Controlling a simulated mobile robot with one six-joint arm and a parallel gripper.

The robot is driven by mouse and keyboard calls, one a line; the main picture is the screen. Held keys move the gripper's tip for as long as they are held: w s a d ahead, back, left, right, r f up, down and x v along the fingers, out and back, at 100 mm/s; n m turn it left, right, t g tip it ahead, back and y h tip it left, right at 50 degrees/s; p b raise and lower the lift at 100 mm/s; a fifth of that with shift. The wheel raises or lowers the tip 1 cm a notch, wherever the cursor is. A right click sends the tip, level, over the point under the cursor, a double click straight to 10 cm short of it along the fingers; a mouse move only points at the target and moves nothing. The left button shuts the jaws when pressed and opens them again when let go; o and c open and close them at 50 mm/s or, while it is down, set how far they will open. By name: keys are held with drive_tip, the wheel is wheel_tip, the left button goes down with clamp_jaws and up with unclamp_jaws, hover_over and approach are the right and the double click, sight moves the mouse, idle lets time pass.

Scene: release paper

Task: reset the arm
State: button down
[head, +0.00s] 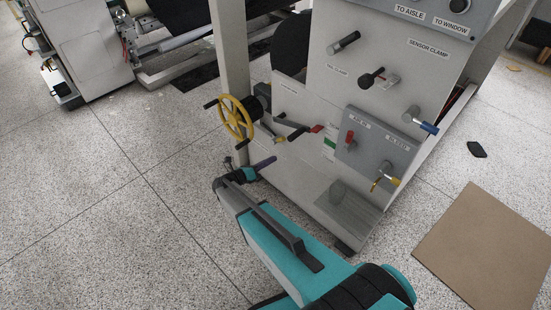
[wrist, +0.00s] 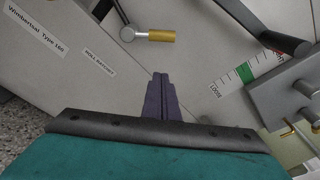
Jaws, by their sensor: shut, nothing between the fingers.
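My arm, teal and black, reaches up from the bottom of the head view towards the grey machine. My gripper (head: 272,160) is at its far end, low in front of the machine's left side and below the yellow handwheel (head: 236,117). In the wrist view my gripper (wrist: 159,78) shows two dark purple fingers pressed together with nothing between them. A small lever with a gold handle (wrist: 161,36) is just beyond the fingertips in that view. I cannot tell the exact gap between the fingers and the panel.
A brown board (head: 490,250) lies on the floor at right. The speckled floor (head: 100,220) at left is open.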

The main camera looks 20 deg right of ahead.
drive_tip(key=shift+s+a, duration=0.15)
drive_tip(key=shift+a, duration=0.25)
drive_tip(key=shift+d+r, duration=0.1)
drive_tip(key=s+d+f+m+g+y+p, duration=0.1)
drive_tip(key=s+d+f+g, duration=0.15)
drive_tip(key=s, duration=0.45)
drive_tip(key=s+d+f+m+g+y+p, duration=0.15)
drive_tip(key=s+d, duration=0.25)
drive_tip(key=s, duration=0.4)
drive_tip(key=s+a+f+m+g+y+p, duration=0.1)
drive_tip(key=s+f+m+g+y, duration=0.2)
drive_tip(key=s, duration=0.5)
drive_tip(key=s+a+f+m+g+y, duration=0.1)
drive_tip(key=s+f+m, duration=0.1)
drive_tip(key=s+m, duration=0.45)
drive_tip(key=s+a+f+m+g+y, duration=0.1)
drive_tip(key=s+a+m+g+y, duration=0.1)
drive_tip(key=s+a+m+y, duration=0.7)
drive_tip(key=s+a+m+p, duration=0.1)
drive_tip(key=s+a+m, duration=0.5)
drive_tip(key=a+m, duration=0.2)
drive_tip(key=shift+m, duration=0.3)
